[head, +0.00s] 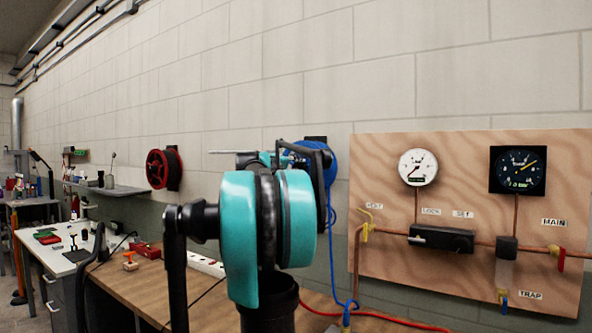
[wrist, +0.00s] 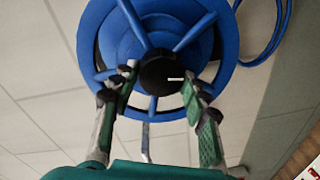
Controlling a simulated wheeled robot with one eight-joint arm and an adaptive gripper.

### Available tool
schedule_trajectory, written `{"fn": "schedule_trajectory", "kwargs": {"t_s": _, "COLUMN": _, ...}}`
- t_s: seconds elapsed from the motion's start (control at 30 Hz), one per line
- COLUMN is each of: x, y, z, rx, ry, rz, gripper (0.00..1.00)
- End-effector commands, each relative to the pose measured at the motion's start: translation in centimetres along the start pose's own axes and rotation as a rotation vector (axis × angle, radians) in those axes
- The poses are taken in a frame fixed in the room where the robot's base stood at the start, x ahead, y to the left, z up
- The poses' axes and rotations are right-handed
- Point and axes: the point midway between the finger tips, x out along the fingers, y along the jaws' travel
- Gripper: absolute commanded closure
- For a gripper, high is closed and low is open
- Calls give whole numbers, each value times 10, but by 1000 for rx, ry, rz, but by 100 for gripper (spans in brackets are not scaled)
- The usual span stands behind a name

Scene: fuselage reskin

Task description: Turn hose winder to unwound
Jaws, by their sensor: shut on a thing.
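The blue hose winder (wrist: 101,45) fills the upper middle of the wrist view, with its rim, spokes and a black centre hub (wrist: 168,72). In the head view the blue winder (head: 329,163) is on the wall, largely hidden behind my arm. My gripper (wrist: 160,80) has one finger on each side of the black hub and is shut on it. A small white mark shows on the hub. In the head view my gripper's fingers are mostly hidden by my own arm.
A red reel (head: 156,170) hangs further left on the wall. A wooden panel (head: 385,165) with gauges, valves and copper pipes is at right. A blue hose (head: 331,265) hangs below the winder. A wooden bench (head: 150,290) and a white-topped bench (head: 55,262) stand along the wall.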

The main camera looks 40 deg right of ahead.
Motion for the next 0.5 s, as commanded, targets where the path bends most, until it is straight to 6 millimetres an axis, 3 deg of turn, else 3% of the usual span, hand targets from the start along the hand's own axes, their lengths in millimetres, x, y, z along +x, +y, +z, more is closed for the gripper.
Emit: {"fn": "schedule_trajectory", "kwargs": {"t_s": 0.5, "x": 0, "y": 0, "z": 3, "rx": 491, "ry": 27, "rz": 6, "gripper": 84}}
